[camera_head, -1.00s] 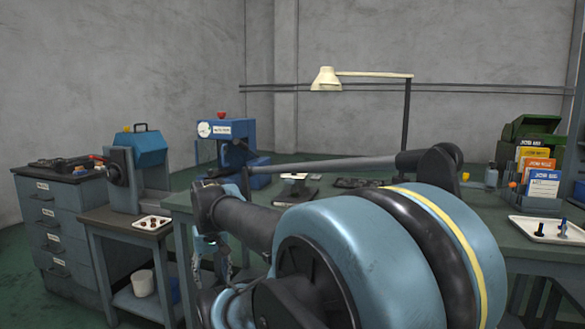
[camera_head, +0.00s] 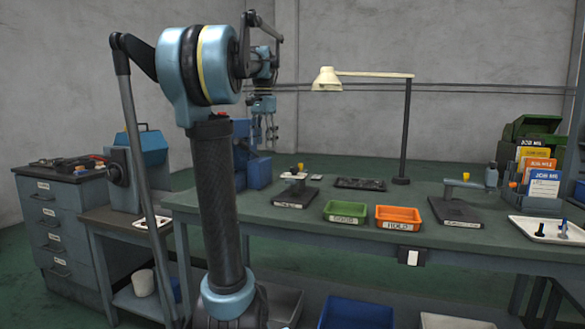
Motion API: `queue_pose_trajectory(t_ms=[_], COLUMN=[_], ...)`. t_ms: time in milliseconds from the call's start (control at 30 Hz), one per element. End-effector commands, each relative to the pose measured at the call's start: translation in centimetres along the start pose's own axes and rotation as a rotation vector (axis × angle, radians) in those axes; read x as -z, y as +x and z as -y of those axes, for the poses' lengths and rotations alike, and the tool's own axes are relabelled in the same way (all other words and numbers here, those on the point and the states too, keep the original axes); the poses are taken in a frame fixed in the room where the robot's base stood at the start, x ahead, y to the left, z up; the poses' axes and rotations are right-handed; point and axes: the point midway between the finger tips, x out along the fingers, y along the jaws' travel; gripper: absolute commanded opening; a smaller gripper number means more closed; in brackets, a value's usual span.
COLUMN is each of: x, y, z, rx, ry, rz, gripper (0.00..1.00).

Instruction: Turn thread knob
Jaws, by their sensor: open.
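My gripper (camera_head: 264,136) hangs fingers down from my raised arm. It is small in the picture, apart from the bench fixtures and in front of the blue machine in this view. A small bench fixture with a yellow knob (camera_head: 300,167) stands to its right and lower. A second fixture with a yellow knob (camera_head: 466,176) stands farther right, next to a grey-blue post. The labels on both fixture bases are too small to read, so I cannot tell which knob is the thread knob. The blue machine (camera_head: 257,172) is partly hidden behind my arm.
The workbench (camera_head: 330,236) carries a green bin (camera_head: 345,211), an orange bin (camera_head: 398,217), a dark tray (camera_head: 360,184) and a lamp (camera_head: 405,130). A white tray (camera_head: 548,229) with bolts lies at the right. Another machine (camera_head: 138,170) stands on the left stand.

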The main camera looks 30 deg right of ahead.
Motion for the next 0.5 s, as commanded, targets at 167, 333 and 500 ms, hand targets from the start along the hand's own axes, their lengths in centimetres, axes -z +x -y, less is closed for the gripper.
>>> queue_pose_trajectory(t_ms=[167,333,500], x=[7.0,11.3,13.2], y=[-3.3,-5.0,-5.7], z=[-1.2,-2.5,-3.3], rx=[-0.017,-0.029,-0.034], ry=[0.2,0.33,0.39], rz=[0.015,0.026,0.031], gripper=[0.52,0.52,0.52])
